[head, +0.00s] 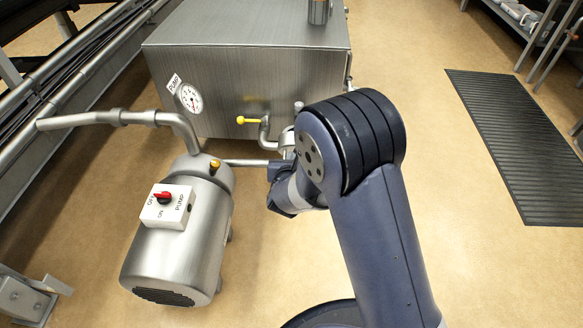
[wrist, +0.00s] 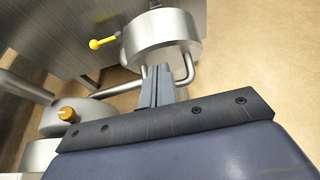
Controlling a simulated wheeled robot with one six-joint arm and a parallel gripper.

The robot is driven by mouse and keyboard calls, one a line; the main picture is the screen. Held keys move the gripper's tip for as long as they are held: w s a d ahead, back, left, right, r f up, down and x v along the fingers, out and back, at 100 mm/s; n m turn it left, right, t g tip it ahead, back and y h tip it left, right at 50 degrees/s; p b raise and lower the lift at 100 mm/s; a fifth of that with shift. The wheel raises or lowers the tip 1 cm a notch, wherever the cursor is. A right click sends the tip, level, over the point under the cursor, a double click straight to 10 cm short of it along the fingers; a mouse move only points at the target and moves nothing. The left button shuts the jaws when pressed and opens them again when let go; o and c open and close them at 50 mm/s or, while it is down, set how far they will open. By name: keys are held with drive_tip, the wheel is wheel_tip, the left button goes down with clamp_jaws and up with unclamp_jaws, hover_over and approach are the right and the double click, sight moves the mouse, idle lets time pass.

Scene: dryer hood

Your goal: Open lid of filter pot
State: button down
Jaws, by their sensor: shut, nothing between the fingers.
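The filter pot (wrist: 163,42) is a round brushed-metal cylinder at the upper middle of the wrist view, joined to bent pipes. A small knob-like part (wrist: 153,4) shows at the top edge there; I cannot clearly make out the lid's edge. In the head view the pot (head: 287,141) is mostly hidden behind my arm. My gripper (wrist: 158,70) is shut and empty, its fingers pointing at the pot's lower side. I cannot tell whether the tips touch it.
A steel tank (head: 250,60) with a gauge (head: 190,98) and a yellow-handled valve (head: 248,120) stands behind. A pump (head: 180,240) with a red switch (head: 163,196) stands at left, piped to the pot. A dark mat (head: 515,140) lies on open floor at right.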

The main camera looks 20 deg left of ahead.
drive_tip(key=shift+w+a+f, duration=0.1)
drive_tip(key=shift+w+f, duration=0.1)
drive_tip(key=shift+w, duration=0.25)
drive_tip(key=r+p, duration=0.1)
drive_tip(key=p, duration=0.1)
drive_tip(key=shift+w+g+p, duration=0.2)
drive_tip(key=shift+g+p, duration=0.2)
drive_tip(key=g+p, duration=0.1)
drive_tip(key=p, duration=0.2)
drive_tip(key=shift+w+r+h+p, duration=0.25)
drive_tip(key=shift+r+h+p, duration=0.05)
drive_tip(key=shift+r+p, duration=0.05)
drive_tip(key=shift+w+a+r+g, duration=0.2)
drive_tip(key=shift+w+r+g, duration=0.1)
drive_tip(key=shift+w, duration=0.1)
